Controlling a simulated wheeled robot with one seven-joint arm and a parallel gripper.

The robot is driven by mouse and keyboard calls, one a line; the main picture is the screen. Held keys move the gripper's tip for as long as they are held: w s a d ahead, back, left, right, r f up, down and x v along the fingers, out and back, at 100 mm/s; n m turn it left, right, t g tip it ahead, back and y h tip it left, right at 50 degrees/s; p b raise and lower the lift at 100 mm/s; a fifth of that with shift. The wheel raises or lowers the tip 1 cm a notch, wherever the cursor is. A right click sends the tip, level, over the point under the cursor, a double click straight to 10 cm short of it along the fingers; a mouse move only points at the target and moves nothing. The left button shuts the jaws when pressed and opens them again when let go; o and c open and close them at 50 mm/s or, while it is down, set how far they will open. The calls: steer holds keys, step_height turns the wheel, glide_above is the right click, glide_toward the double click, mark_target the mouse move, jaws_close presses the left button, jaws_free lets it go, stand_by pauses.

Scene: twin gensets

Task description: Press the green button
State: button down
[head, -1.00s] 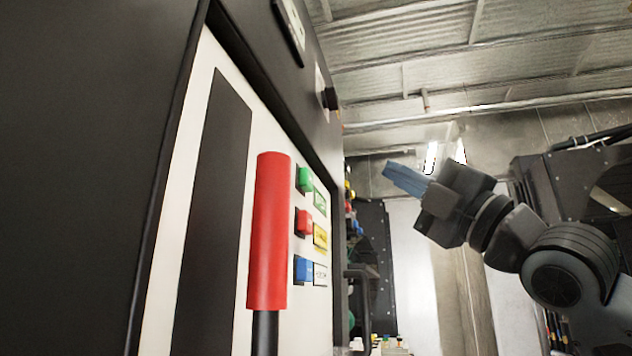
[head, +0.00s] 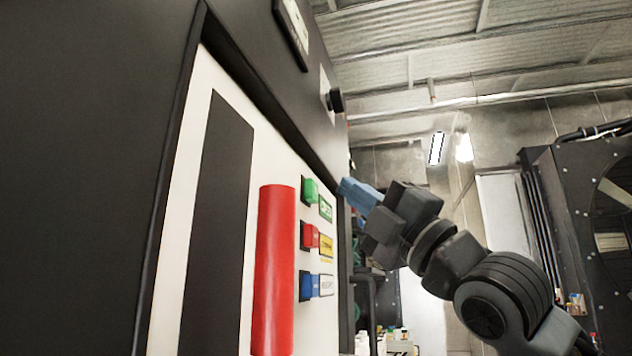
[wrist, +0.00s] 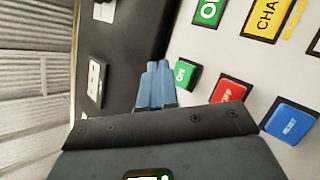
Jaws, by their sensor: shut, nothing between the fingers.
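The green button (head: 310,190) is the top one of a column on the white panel (head: 270,165), with a green label beside it. It also shows in the wrist view (wrist: 184,74), just right of my fingertips. My gripper (head: 345,186) has blue fingers, closed together and empty. In the head view the fingertips are to the right of the green button, at about its height. In the wrist view my gripper (wrist: 157,66) points toward the panel's dark border beside the green button. I cannot tell how far the tips are from the panel, but no contact shows.
Below the green button are a red button (head: 310,236) and a blue button (head: 310,287), each with a label. A thick red handle (head: 274,270) stands in front of the panel to their left. A black knob (head: 334,101) sticks out of the dark cabinet above.

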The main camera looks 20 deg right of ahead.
steer(key=shift+w+a, duration=0.45)
steer(key=shift+a, duration=0.15)
steer(key=shift+a+f, duration=0.1)
stand_by(1.6)
steer(key=shift+w+a, duration=0.2)
steer(key=shift+a, duration=0.05)
steer(key=shift+w+a+b, duration=0.3)
steer(key=shift+a, duration=0.1)
stand_by(1.1)
steer(key=shift+d, duration=0.1)
steer(key=shift+s+d+b, duration=0.45)
steer(key=shift+s+d, duration=0.1)
steer(key=shift+d, duration=0.05)
steer(key=shift+s+d+b, duration=0.5)
steer(key=shift+s+d, duration=0.25)
steer(key=shift+d, duration=0.3)
steer(key=shift+s+d+b, duration=0.5)
steer(key=shift+s+d, duration=0.2)
steer(key=shift+d, duration=0.3)
